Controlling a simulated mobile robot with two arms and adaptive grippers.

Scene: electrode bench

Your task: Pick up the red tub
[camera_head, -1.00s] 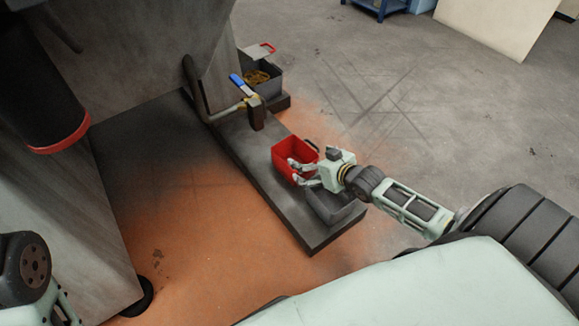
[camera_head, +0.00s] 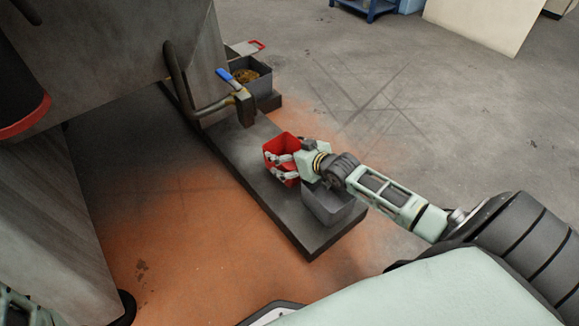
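The red tub (camera_head: 271,151) is open-topped and stands on the dark raised slab (camera_head: 262,187). My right gripper (camera_head: 282,166) is at the tub's near right side. Its two fingers are spread, one above the other in the picture, with red showing between them. The fingers overlap the tub in view and hide part of it; whether they touch it I cannot tell. Only a bit of my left arm shows in the bottom left corner, and its gripper is out of view.
A grey bin (camera_head: 331,207) stands on the slab right beside the red tub, under my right wrist. Open floor (camera_head: 440,130) lies to the right.

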